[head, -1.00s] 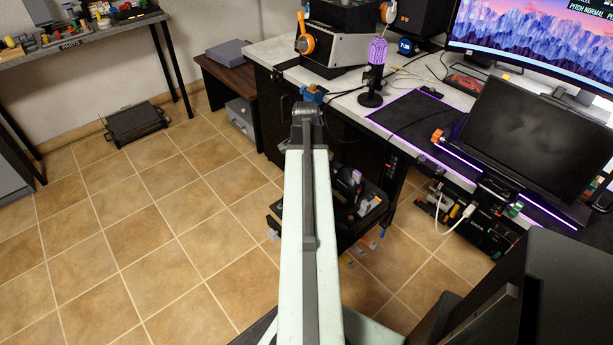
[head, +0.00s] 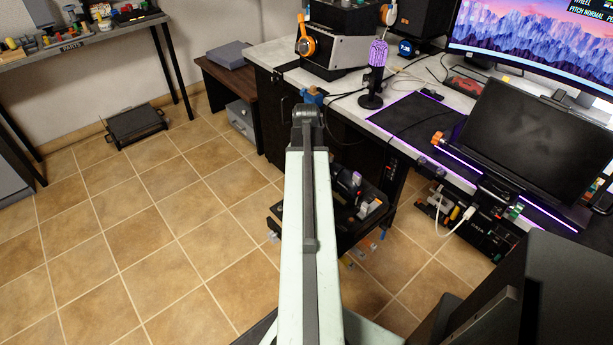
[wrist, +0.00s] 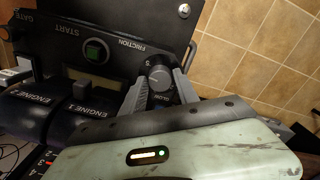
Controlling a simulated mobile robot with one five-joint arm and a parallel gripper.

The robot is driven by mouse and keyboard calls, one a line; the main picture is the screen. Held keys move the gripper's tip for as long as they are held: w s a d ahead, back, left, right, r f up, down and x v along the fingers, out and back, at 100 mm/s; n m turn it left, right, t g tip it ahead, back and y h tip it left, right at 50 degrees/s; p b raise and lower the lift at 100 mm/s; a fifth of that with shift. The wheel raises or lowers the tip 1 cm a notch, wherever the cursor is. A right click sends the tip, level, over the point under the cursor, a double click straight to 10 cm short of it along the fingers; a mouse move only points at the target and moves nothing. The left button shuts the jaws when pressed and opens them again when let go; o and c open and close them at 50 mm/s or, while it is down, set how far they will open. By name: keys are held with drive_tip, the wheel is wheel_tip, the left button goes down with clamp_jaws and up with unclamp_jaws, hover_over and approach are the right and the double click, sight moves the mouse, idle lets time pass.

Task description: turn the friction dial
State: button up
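The friction dial (wrist: 160,77) is a round dark knob with a grey face in the wrist view, below the printed word FRICTION on a dark panel (wrist: 121,72). My gripper (wrist: 161,75) has its two grey fingers on either side of the dial, one at its left and one at its right. The fingertips are very close to its sides; I cannot tell whether they touch it. In the head view my arm reaches away toward the desk's left end, and it hides the dial and the fingers.
In the head view, a desk (head: 345,100) with a microphone (head: 375,75) is to the right. Open tiled floor (head: 140,230) lies to the left.

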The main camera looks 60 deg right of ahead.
drive_tip(key=shift+o, duration=1.2)
drive_tip(key=m, duration=0.4)
wheel_tip(320, 180, up, 9)
drive_tip(key=p, duration=0.9)
drive_tip(key=w+a+r+n+p, duration=0.3)
drive_tip(key=w+a, duration=0.3)
drive_tip(key=a, duration=0.3)
drive_tip(key=w+a+r+n+p, duration=0.3)
drive_tip(key=w+a+n, duration=0.1)
drive_tip(key=w+a, duration=0.3)
drive_tip(key=w+a+r+n+p, duration=0.4)
drive_tip(key=w+a, duration=0.2)
drive_tip(key=a, duration=0.5)
drive_tip(key=shift+w, duration=0.2)
drive_tip(key=shift+a, duration=0.1)
